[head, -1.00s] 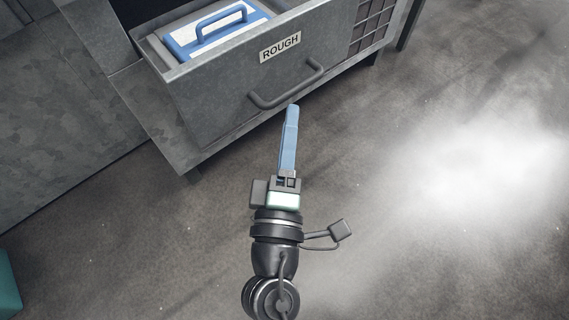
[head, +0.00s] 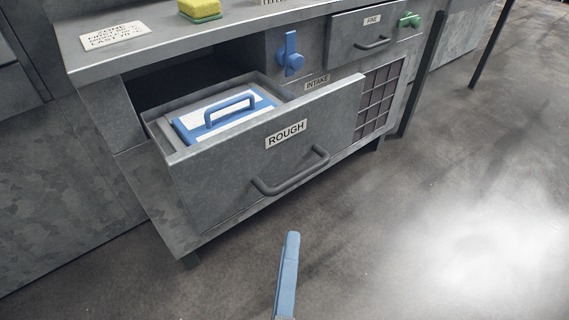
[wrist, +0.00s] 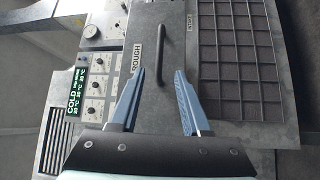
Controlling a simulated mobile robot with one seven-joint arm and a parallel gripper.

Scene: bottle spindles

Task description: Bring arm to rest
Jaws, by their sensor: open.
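My gripper (head: 287,262) shows at the bottom middle of the head view, seen edge-on with its blue fingers pointing toward the cabinet. In the wrist view my gripper (wrist: 159,92) has its two blue fingers spread apart with nothing between them. Ahead of the fingers is the grey bar handle (head: 291,172) of the drawer labelled ROUGH (head: 240,178). The fingers are clear of the handle. The drawer is pulled out and holds a white and blue case with a blue handle (head: 231,108). The rest of my arm is out of the head view.
The grey cabinet has a FINE drawer (head: 369,36), a blue lever (head: 291,54), a green valve (head: 409,19) and a grille (head: 381,98). A yellow-green sponge (head: 199,9) sits on top. Open floor (head: 420,215) lies to the right.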

